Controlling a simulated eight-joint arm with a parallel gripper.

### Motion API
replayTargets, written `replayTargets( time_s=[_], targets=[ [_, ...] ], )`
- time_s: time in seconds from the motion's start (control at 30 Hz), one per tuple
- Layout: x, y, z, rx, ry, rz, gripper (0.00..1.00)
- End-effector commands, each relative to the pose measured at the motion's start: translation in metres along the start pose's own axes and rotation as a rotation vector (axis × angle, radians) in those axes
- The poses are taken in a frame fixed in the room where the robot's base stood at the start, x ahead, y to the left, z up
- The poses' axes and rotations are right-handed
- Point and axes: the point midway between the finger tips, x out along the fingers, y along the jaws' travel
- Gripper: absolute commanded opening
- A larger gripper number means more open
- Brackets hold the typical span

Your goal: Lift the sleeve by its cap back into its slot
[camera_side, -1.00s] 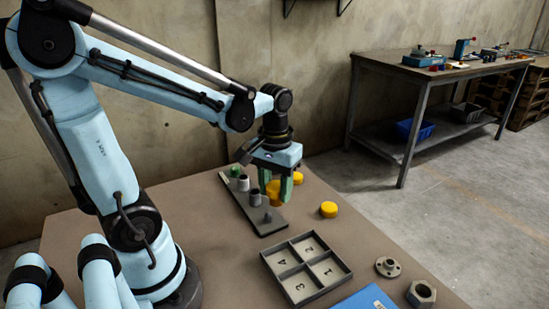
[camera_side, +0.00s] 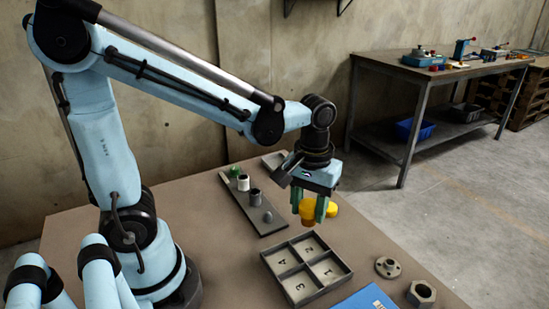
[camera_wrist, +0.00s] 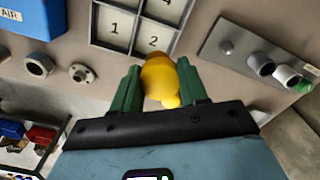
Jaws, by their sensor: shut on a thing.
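My gripper (camera_side: 309,209) is shut on a yellow-orange round piece (camera_side: 307,212), held above the table behind the numbered tray. In the wrist view the piece (camera_wrist: 158,76) sits between my green fingers (camera_wrist: 158,92). I cannot tell cap from sleeve on it. The grey rack (camera_side: 236,203) stands left of my gripper. It bears a green-topped piece (camera_side: 234,172), a white sleeve (camera_side: 243,183), a dark grey sleeve (camera_side: 255,196) and a short bare peg (camera_side: 267,216).
The tray (camera_side: 271,265) has compartments numbered 1 to 4. A flanged part (camera_side: 387,267), a hex nut (camera_side: 421,293) and a blue box (camera_side: 367,299) lie to its right and front. A grey plate (camera_side: 273,161) lies behind the rack. The table left of the rack is clear.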

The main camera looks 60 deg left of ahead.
Motion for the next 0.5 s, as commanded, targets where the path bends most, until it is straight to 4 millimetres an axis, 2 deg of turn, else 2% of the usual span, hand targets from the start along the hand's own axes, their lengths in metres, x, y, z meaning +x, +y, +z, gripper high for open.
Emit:
replayTargets(
  time_s=[0.17, 0.5],
  targets=[
    [0.0000, 0.0100, 0.0025, 0.001, 0.000, 0.000, 0.12],
    [0.0000, 0.0106, 0.0031, 0.001, 0.000, 0.000, 0.12]
  ],
)
